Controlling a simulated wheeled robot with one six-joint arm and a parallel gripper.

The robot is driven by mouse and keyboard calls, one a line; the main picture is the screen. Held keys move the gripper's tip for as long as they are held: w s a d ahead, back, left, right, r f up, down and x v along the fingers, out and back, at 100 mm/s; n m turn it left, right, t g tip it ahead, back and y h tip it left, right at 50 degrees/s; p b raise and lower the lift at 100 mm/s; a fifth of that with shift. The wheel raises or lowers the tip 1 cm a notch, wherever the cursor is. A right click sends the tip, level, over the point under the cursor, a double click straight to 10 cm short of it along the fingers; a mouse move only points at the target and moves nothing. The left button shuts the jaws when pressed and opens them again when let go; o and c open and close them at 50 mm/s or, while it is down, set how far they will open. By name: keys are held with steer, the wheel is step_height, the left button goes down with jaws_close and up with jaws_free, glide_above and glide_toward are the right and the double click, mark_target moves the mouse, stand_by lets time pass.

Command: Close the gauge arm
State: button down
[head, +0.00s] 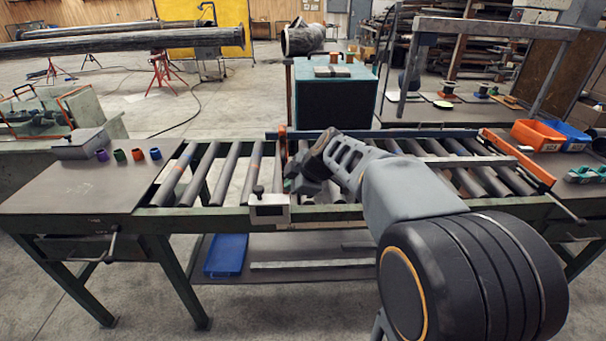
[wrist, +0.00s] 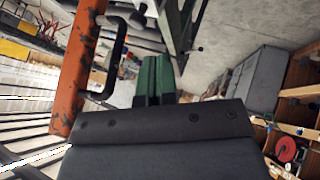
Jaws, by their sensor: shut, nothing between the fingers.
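An orange bar with a black handle, which looks like the gauge arm (wrist: 76,75), runs along the left of the wrist view. In the head view, a narrow orange bar (head: 282,145) shows at the far side of the rollers, left of my gripper, and is partly hidden. My gripper (head: 292,186) is low over the rollers near the table's front rail. Its green fingers (wrist: 153,80) are together with nothing between them. The black handle (wrist: 115,60) is just left of the fingers; I cannot tell whether they touch.
A pale box (head: 268,207) is fixed on the front rail below my gripper. A second orange bar (head: 517,157) slants across the right end of the rollers (head: 225,172). Coloured rings (head: 137,154) stand on the left tabletop. Orange and blue bins (head: 537,135) are at right.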

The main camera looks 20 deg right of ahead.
steer(key=shift+w+d+r+p, duration=0.1)
steer(key=shift+w+p, duration=0.8)
steer(key=shift+w, duration=1.2)
